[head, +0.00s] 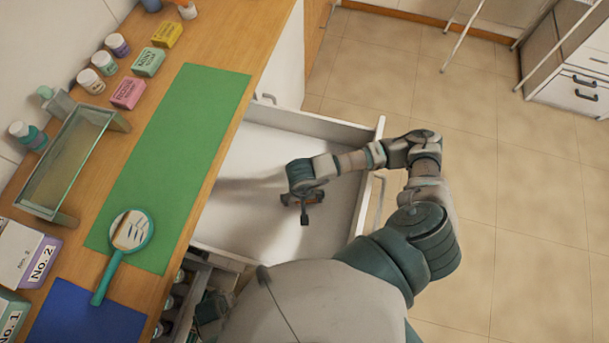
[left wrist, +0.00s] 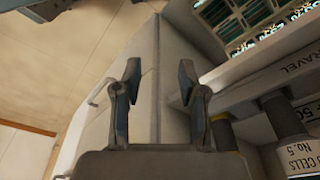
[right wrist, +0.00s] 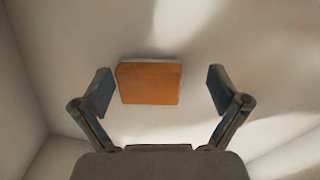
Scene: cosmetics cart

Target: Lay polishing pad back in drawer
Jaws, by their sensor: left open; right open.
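The polishing pad appears to be the orange block (right wrist: 150,84), lying on the white drawer floor in the right wrist view. The open white drawer (head: 262,222) is pulled out from under the counter. My right gripper (head: 304,208) is inside the drawer, over the pad, and mostly hides it in the head view. Its fingers are open on either side of the pad, apart from it. My left gripper (left wrist: 160,72) is open and empty, beside a white panel edge and a shelf of containers. In the head view my body partly hides it.
The wooden counter (head: 235,50) holds a green mat (head: 175,150), a blue mat (head: 75,318), a teal hand mirror (head: 130,232), a glass-fronted stand (head: 70,165), small boxes and bottles. An open compartment with containers (head: 180,290) is beside the drawer. The drawer floor around the pad is clear.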

